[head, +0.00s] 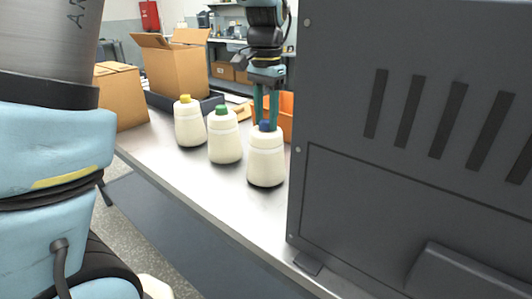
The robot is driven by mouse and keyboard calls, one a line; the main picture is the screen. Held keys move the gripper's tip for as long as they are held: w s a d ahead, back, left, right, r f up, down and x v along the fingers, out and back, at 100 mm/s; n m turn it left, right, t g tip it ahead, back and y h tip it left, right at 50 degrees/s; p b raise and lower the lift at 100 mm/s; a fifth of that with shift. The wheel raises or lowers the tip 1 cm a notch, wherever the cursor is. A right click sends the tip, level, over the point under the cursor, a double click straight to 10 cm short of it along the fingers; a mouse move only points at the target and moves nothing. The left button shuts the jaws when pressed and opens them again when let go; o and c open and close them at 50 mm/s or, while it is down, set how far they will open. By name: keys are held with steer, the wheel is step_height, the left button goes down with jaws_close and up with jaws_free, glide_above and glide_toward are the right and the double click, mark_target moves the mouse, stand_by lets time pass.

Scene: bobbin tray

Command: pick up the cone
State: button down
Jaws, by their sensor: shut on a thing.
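A white cone with a blue top (266,162) is upright at the right end of a row on the metal bench. My gripper (266,122) points straight down over it, its teal fingers shut on the blue top. I cannot tell whether its base touches the bench. A white cone with a green top (225,142) stands just to its left. A white cone with a yellow top (190,127) stands further left. Both are apart from my gripper.
A large dark grey machine cabinet (400,130) rises close on the right. An orange bin (287,108) is behind my gripper, partly hidden. A black tray (211,102) and open cardboard box (176,72) stand behind the cones. The bench front (215,194) is bare.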

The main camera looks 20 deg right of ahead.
steer(key=shift+r, duration=0.1)
step_height(320, 180, up, 10)
steer(key=b, duration=0.1)
stand_by(0.3)
step_height(320, 180, up, 20)
steer(key=p, duration=1.8)
